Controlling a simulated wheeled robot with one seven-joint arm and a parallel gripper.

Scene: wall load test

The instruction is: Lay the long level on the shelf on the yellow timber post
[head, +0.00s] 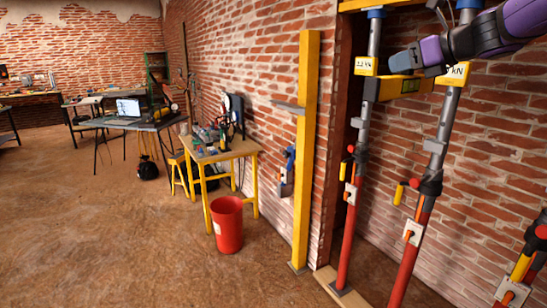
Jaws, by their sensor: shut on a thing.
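The yellow timber post (305,150) stands upright against the brick wall, mid-picture. A small grey shelf (288,106) sticks out to the left from its upper part and looks bare. My gripper (408,68) is at the upper right, to the right of the post and higher than the shelf. It is shut on the long level (402,87), a yellow bar with a dark grey left end. The level lies roughly level across the gap between two steel props. Its right part is hidden or merges with the right prop, and the finger contact is small and unclear.
The left prop (347,225) and right prop (408,255) stand close by the level, with kN plates near their tops. A blue clamp-like tool (290,160) hangs on the post below the shelf. A yellow bench (222,155) and red bucket (227,224) stand left.

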